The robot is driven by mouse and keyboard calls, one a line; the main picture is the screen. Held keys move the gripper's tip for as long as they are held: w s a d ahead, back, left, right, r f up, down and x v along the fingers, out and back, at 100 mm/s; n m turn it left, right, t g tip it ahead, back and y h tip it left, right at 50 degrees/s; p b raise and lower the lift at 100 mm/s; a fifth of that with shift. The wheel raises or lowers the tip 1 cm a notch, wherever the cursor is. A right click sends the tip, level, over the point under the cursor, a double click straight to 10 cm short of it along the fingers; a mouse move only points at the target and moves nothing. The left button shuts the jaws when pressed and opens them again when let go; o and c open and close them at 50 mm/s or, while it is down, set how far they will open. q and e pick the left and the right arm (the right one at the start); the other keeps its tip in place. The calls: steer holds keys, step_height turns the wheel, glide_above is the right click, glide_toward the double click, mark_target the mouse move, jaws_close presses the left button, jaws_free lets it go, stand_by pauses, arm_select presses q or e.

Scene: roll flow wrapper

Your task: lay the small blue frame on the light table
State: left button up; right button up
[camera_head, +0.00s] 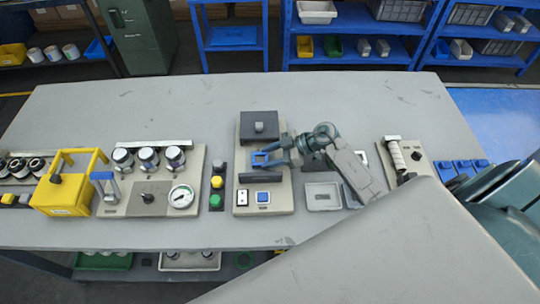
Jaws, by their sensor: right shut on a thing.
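The small blue frame (259,159) is at the tips of my right gripper (268,157), over the middle of a beige station panel (284,197). My right gripper reaches in from the right and is shut on the frame. I cannot tell whether the frame touches the surface below it. The gripper and wrist hide part of the panel's right side. No lit surface stands out, so I cannot tell for sure which part is the light table. My left gripper is not in view.
The panel has a dark grey block (259,125) at its back and a blue button (263,197) in front. A shallow grey tray (323,197) lies to its right. A gauge panel (148,199) and yellow box (66,192) stand left. The back of the grey bench is clear.

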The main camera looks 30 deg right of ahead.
steer(key=shift+f, duration=0.1)
steer(key=o, duration=0.9)
steer(key=shift+o, duration=0.2)
steer(key=shift+r, duration=0.2)
steer(key=shift+s+d, duration=0.1)
steer(key=shift+d, duration=0.25)
steer(key=b+v, duration=0.3)
steer(key=v, duration=0.8)
steer(key=shift+r+b, duration=0.15)
steer(key=shift+b, duration=0.15)
steer(key=shift+s, duration=0.1)
